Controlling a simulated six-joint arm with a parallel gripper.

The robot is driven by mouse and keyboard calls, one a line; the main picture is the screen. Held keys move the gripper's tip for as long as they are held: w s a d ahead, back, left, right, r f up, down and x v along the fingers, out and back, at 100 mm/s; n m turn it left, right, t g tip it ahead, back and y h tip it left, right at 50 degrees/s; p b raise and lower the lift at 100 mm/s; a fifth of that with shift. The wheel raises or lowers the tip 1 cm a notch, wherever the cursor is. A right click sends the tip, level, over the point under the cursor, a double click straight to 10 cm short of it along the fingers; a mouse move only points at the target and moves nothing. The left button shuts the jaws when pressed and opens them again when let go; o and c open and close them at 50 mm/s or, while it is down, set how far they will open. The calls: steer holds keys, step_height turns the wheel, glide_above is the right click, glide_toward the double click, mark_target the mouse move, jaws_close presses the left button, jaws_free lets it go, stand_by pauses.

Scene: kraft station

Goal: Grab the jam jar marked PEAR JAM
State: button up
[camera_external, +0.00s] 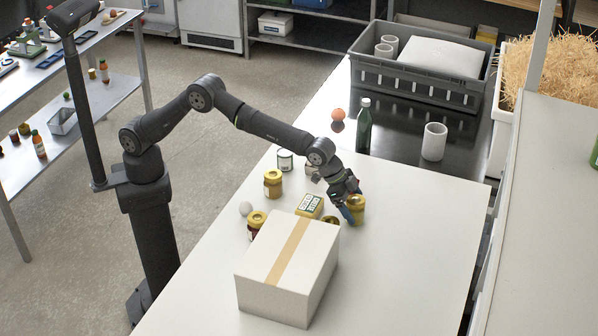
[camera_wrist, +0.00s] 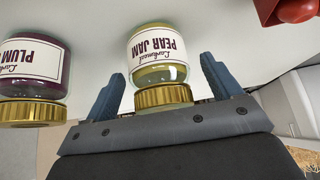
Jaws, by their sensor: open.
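In the wrist view, the jar marked PEAR JAM (camera_wrist: 157,50) has a white label, yellow-green contents and a gold lid. My gripper (camera_wrist: 160,70) is open, with one blue finger on each side of this jar. A gap shows beside the jar on both sides, wider on the right. In the external view, my gripper (camera_external: 346,208) is low over the white table, at a gold-lidded jar (camera_external: 357,208); that jar's label cannot be read there. A jar marked PLUM JAM (camera_wrist: 36,65), dark purple with a gold lid, stands to the left in the wrist view.
A closed cardboard box (camera_external: 287,268) stands in front of the jars. The table's right side (camera_external: 430,240) is clear.

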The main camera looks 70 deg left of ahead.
steer(key=shift+w+d+f, duration=0.15)
steer(key=shift+w+f, duration=0.05)
steer(key=shift+f, duration=0.2)
steer(key=c, duration=1.3)
steer(key=shift+r, duration=0.1)
